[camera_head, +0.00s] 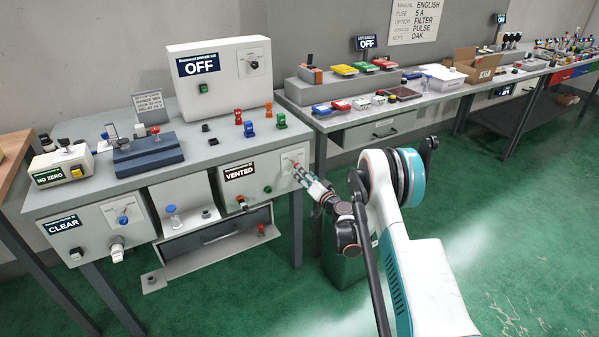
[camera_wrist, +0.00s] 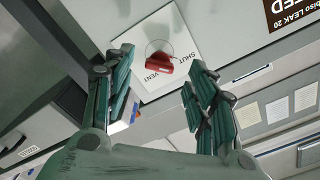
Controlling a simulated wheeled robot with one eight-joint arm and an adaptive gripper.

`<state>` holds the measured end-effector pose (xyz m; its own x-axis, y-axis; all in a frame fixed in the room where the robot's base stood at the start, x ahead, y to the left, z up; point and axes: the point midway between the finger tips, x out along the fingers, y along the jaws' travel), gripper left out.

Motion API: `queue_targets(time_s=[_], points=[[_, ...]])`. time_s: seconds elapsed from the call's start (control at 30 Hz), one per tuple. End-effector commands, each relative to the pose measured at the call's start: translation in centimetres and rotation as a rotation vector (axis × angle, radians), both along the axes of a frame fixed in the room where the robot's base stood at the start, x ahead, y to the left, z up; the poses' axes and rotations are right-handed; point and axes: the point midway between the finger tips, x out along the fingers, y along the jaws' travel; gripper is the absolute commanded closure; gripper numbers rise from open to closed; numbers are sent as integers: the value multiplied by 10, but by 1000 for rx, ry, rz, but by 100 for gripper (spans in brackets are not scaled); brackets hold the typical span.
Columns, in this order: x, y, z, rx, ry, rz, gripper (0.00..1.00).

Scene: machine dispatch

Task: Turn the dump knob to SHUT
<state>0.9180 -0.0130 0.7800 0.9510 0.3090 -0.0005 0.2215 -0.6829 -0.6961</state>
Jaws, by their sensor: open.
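The dump knob (camera_wrist: 159,63) is red and sits on a white plate marked SHUT and VENT on a grey panel. In the head view the plate (camera_head: 295,156) is at the right end of a grey box whose display (camera_head: 239,173) reads VENTED. My gripper (camera_wrist: 157,64) is open, with its two fingers on either side of the knob in the wrist view. The knob shows between the fingertips; I cannot tell if they touch it. In the head view my gripper (camera_head: 311,180) is close to the plate and hides most of the knob.
Left on the same bench are a box reading CLEAR (camera_head: 66,224), a box reading NO ZERO (camera_head: 49,180) and a white panel reading OFF (camera_head: 202,64). An open drawer (camera_head: 215,235) juts out below. A second bench stands behind my arm. Green floor is free in front.

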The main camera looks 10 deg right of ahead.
Motion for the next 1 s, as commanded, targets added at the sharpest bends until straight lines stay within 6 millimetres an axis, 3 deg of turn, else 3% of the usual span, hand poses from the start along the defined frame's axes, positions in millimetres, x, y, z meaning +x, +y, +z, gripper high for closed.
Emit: queue_targets(time_s=[0.2, 0.4, 1.0], points=[[-40, -13, 0, 0, 0, -1, 48], [-59, -19, 0, 0, 0, 0, 48], [-62, -18, 5, -5, 4, 5, 48]])
